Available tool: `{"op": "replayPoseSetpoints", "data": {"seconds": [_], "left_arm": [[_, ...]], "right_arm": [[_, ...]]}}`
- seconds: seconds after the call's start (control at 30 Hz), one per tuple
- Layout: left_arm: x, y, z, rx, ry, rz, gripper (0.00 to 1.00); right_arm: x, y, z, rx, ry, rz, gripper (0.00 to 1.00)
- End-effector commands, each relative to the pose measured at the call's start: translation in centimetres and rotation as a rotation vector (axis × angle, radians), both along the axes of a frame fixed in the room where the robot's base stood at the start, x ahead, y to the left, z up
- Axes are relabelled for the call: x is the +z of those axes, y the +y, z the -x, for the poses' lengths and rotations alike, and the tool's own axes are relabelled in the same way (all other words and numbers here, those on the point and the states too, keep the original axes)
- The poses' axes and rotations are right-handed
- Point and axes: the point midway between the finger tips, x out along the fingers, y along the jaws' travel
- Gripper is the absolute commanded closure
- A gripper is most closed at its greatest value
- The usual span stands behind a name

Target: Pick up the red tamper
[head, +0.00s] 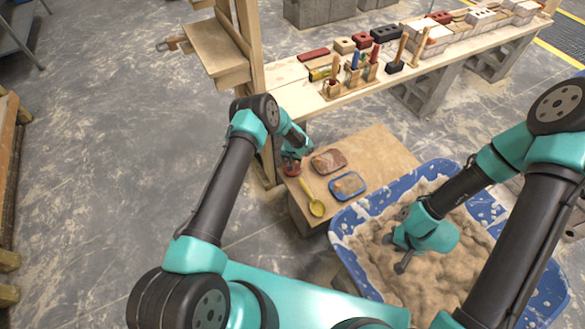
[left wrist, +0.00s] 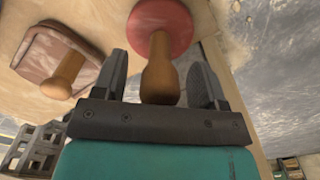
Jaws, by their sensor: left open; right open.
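The red tamper, a round red disc with an upright wooden handle, stands near the left edge of the low wooden board (head: 375,150). In the left wrist view the red tamper (left wrist: 161,28) has its handle between the open fingers. My left gripper (head: 291,160) is right over it in the head view and hides part of it; the left wrist view shows the left gripper (left wrist: 160,80) with a finger on each side of the handle, apart from it. My right gripper (head: 400,255) is over the sand in the blue tub; its fingers are small and partly hidden by its own wrist.
A brown float with a wooden knob (head: 328,161), a blue-rimmed float (head: 347,186) and a yellow spoon (head: 314,203) lie close by on the board. The blue tub (head: 345,222) of sand stands to the right. A bench (head: 300,100) with tools and bricks runs behind.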

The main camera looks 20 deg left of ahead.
Motion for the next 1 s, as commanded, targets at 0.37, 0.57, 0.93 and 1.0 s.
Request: {"op": "replayPoseSetpoints", "data": {"seconds": [0.37, 0.57, 0.93, 1.0], "left_arm": [[0.01, 0.00, 0.01, 0.000, 0.000, 0.000, 0.52], [0.01, 0.00, 0.01, 0.000, 0.000, 0.000, 0.71], [0.01, 0.00, 0.01, 0.000, 0.000, 0.000, 1.00], [0.01, 0.00, 0.01, 0.000, 0.000, 0.000, 1.00]], "right_arm": [[0.00, 0.00, 0.00, 0.000, 0.000, 0.000, 0.57], [0.00, 0.00, 0.00, 0.000, 0.000, 0.000, 0.57], [0.00, 0.00, 0.00, 0.000, 0.000, 0.000, 0.57], [0.00, 0.00, 0.00, 0.000, 0.000, 0.000, 0.57]]}}
